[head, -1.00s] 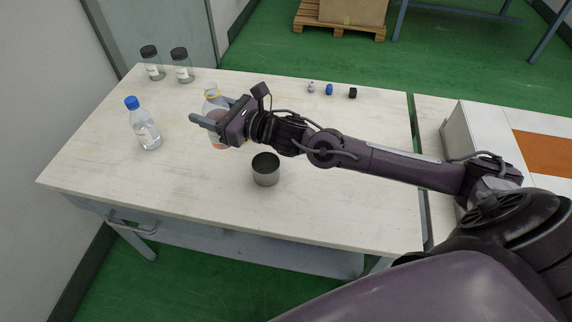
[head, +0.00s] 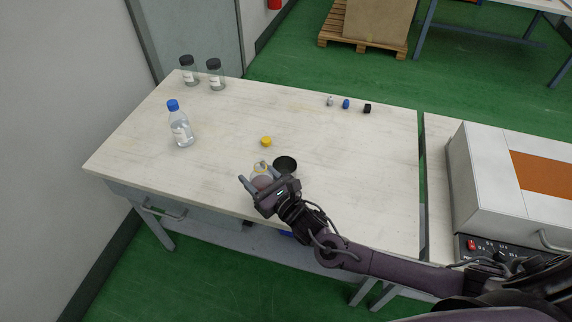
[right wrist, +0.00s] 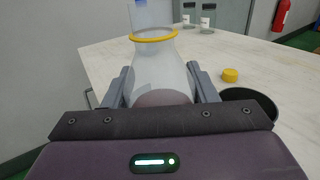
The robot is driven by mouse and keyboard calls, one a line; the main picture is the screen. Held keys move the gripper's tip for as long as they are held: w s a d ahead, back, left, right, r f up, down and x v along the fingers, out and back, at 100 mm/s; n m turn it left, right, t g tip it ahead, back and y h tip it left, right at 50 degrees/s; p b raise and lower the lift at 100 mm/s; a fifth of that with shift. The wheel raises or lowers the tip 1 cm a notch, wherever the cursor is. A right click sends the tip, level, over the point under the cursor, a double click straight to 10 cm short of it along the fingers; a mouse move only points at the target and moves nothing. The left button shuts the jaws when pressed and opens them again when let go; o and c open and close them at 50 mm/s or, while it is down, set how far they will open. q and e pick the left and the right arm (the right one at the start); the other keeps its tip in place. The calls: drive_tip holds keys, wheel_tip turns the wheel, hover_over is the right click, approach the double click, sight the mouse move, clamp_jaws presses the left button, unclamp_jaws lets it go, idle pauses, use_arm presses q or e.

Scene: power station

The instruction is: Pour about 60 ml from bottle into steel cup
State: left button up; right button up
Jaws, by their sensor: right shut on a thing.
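My right gripper (head: 259,178) is shut on a clear bottle (head: 262,169) with a yellow neck ring. In the right wrist view the bottle (right wrist: 158,72) looks roughly upright, uncapped, with pinkish liquid low in it. The steel cup (head: 285,162) stands on the table just right of the bottle, partly hidden by my gripper. It also shows in the right wrist view (right wrist: 248,97), right of the gripper. A yellow cap (head: 266,142) lies on the table behind them. My left gripper is not in view.
A blue-capped bottle (head: 181,130) stands on the table (head: 340,180) to the left. Two dark-capped bottles (head: 189,72) (head: 215,76) stand at the back left corner. Several small caps (head: 346,104) lie near the back edge. The table's right part is mostly clear.

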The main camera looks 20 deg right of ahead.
drive_tip(key=shift+d+r+m, duration=0.1)
drive_tip(key=shift+r+m, duration=0.05)
drive_tip(key=shift+m, duration=0.25)
